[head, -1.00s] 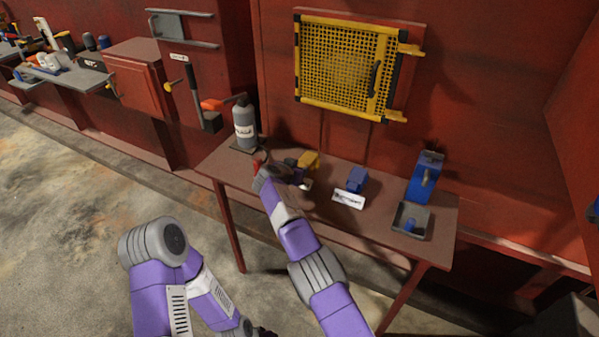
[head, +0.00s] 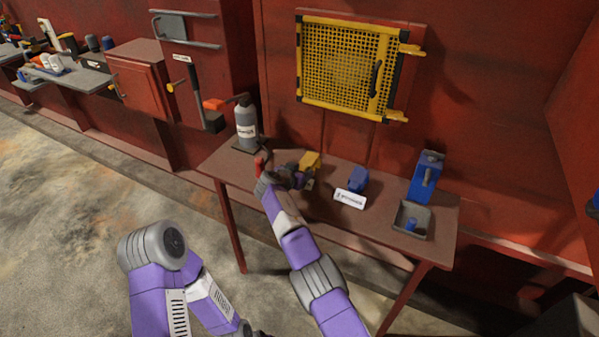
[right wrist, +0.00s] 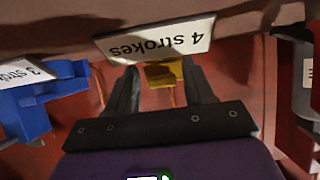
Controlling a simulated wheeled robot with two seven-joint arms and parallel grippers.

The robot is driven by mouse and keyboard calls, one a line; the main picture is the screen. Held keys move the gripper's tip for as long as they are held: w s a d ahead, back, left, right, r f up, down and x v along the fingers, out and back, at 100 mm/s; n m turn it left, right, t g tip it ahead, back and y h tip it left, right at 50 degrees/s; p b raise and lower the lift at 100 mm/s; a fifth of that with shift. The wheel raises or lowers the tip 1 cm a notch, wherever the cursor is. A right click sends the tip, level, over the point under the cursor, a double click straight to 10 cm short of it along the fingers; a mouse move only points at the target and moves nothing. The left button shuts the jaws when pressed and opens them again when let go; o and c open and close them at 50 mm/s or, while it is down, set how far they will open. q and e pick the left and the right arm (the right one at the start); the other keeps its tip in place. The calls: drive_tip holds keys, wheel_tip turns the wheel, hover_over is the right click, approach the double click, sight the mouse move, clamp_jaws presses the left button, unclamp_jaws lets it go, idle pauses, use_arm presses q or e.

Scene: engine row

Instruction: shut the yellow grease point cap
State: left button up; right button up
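The yellow grease point (head: 310,160) sits on the red bench in the head view, just behind my right gripper (head: 299,179). In the right wrist view, its yellow body (right wrist: 164,75) shows between the two spread fingers of my right gripper (right wrist: 162,88), partly behind a white "4 strokes" card (right wrist: 155,40). The fingers stand apart, with no clear grip on the yellow part. I cannot make out whether its cap is up or down. My left arm is folded low in the head view and its gripper is out of sight.
A blue grease point (head: 357,179) with a white card (head: 350,199) stands to the right. Farther right are a blue dispenser (head: 427,175) and a grey tray (head: 428,222). A grey bottle (head: 246,128) and a small red object (head: 259,165) are to the left. A yellow mesh guard (head: 340,68) hangs above.

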drive_tip(key=shift+a+r, duration=0.1)
drive_tip(key=shift+r, duration=0.1)
drive_tip(key=shift+s+a+r, duration=0.15)
drive_tip(key=shift+s, duration=0.05)
drive_tip(key=shift+b+v, duration=0.8)
drive_tip(key=shift+v, duration=2.65)
